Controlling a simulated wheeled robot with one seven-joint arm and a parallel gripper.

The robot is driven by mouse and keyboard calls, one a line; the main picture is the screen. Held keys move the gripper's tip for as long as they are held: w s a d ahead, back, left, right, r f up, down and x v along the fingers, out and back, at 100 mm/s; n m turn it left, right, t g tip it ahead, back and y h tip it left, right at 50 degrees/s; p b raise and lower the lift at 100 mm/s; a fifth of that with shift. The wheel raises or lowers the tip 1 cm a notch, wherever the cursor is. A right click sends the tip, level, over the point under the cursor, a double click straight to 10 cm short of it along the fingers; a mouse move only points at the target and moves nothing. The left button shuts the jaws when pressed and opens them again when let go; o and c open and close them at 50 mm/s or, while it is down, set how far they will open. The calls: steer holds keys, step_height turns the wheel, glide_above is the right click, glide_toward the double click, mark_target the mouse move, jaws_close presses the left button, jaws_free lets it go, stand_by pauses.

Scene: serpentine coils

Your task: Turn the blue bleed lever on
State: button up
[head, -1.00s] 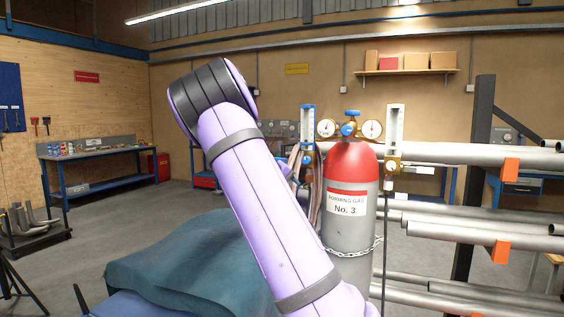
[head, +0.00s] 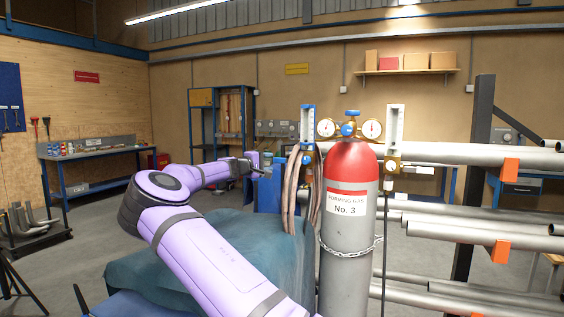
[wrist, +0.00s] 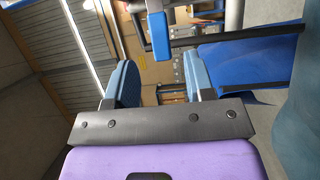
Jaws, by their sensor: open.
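My gripper (head: 257,166) is held out at mid-height to the left of the grey cylinder with a red top (head: 346,210). In the wrist view its two blue-padded fingers (wrist: 158,80) stand apart, with nothing between them. A small blue piece on a grey stem (wrist: 159,36) shows just beyond the fingers, apart from them; I cannot tell whether it is the bleed lever. In the head view, blue parts show close to the gripper (head: 280,162), but no lever shape is clear. The cylinder has a blue valve knob (head: 348,129) between two gauges.
A blue upright block (head: 267,194) stands just beneath the gripper. Brown hoses (head: 291,195) hang between it and the cylinder. A teal-covered surface (head: 220,240) lies below the arm. Pipes on a rack (head: 460,222) fill the right side. Open floor lies to the left.

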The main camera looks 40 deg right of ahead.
mark_target(277, 161)
steer(key=d, duration=0.8)
steer(key=shift+c, duration=0.5)
jaws_close()
